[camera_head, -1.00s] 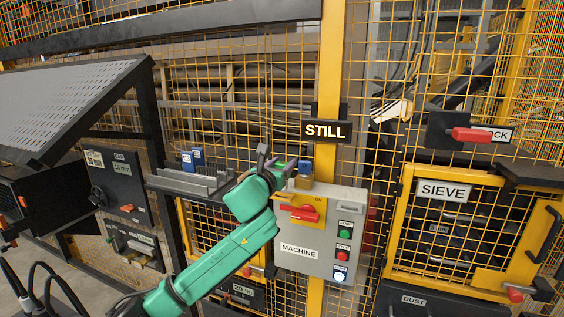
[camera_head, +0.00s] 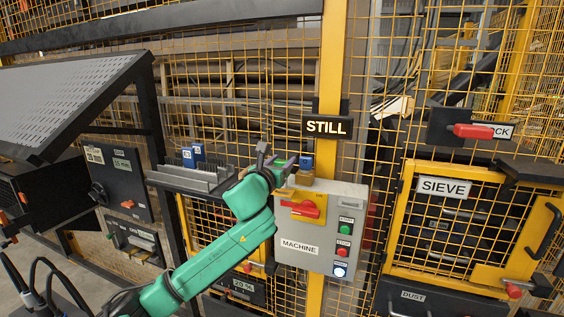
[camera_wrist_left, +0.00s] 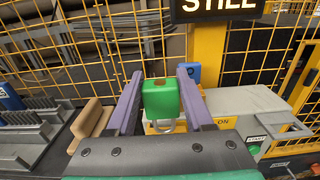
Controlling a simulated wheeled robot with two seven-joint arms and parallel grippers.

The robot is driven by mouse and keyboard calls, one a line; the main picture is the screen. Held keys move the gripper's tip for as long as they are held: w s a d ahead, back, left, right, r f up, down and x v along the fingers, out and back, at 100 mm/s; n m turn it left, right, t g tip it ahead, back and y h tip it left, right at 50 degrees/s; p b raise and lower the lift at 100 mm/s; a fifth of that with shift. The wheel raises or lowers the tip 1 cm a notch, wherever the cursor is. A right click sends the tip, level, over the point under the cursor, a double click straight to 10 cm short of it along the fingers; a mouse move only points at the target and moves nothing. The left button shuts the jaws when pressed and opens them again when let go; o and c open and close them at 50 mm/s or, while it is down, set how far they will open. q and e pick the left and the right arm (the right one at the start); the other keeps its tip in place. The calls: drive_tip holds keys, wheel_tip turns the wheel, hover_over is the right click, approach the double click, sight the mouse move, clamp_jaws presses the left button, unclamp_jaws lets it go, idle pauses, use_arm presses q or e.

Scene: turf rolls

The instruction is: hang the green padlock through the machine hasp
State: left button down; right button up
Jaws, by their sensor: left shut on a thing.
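My left gripper (camera_head: 277,158) is beside the top left corner of the grey MACHINE box (camera_head: 310,252) in the head view. In the left wrist view its two purple fingers (camera_wrist_left: 160,92) are shut on the green padlock (camera_wrist_left: 161,97). The padlock's metal shackle (camera_wrist_left: 165,127) shows below its green body. The box has a red switch handle (camera_head: 308,209) on a yellow plate; the hasp itself I cannot clearly pick out. My right gripper is not in view.
A blue tag or lock (camera_head: 306,162) sits above the box, close to my gripper. A slotted grey rack (camera_head: 205,180) holding blue cards is on the left. The STILL sign (camera_head: 327,127) hangs on a yellow post. Yellow mesh fencing stands behind.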

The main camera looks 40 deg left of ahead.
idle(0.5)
use_arm(q)
drive_tip(key=shift+p, duration=0.45)
drive_tip(key=shift+f+b, duration=1.95)
drive_tip(key=shift+f, duration=0.65)
drive_tip(key=shift+c, duration=1)
unclamp_jaws()
